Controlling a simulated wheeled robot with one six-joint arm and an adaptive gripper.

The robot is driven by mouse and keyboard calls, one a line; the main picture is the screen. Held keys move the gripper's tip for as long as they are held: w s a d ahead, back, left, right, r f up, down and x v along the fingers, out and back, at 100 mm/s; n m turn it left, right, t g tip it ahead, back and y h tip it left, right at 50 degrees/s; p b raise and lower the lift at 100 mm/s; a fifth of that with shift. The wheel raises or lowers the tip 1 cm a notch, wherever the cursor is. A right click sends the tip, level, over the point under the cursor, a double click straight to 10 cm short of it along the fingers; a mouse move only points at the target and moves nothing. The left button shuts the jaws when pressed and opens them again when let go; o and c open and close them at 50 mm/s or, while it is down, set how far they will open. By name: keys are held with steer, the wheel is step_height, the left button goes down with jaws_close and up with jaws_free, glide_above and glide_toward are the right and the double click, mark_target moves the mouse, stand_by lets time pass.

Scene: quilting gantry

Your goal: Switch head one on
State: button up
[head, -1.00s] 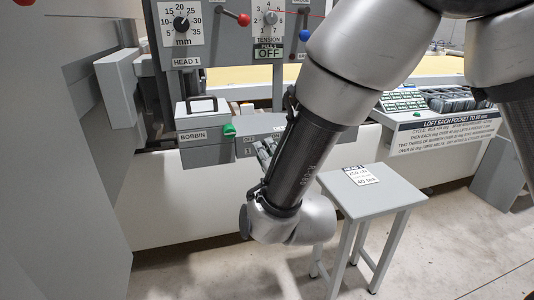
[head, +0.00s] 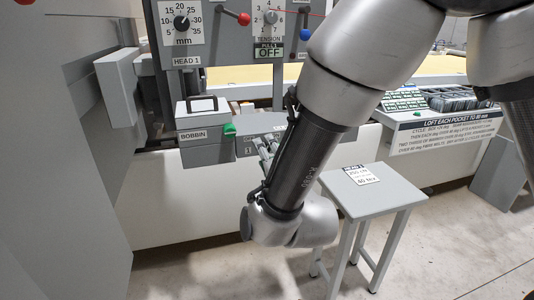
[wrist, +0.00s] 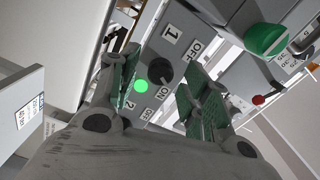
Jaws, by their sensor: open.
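A grey switch panel (head: 246,147) sits below the head one column, partly hidden by my gripper and arm. In the wrist view the panel (wrist: 188,20) carries a label "1", a label "2" and OFF and ON markings. A black rotary knob (wrist: 160,71) is on it, with a lit green lamp (wrist: 141,86) beside it. My gripper (wrist: 163,66) is open, its green-padded fingers on either side of the knob, with no visible contact. In the head view my gripper (head: 269,147) is in front of the panel. Which way the knob points is unclear.
A red-knobbed lever (head: 243,19) and a blue knob (head: 305,34) are above. A grey stool (head: 371,197) stands below right. Open floor lies in front.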

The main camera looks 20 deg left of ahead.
steer(key=v, duration=1.1)
steer(key=shift+d, duration=0.2)
steer(key=shift+s, duration=0.15)
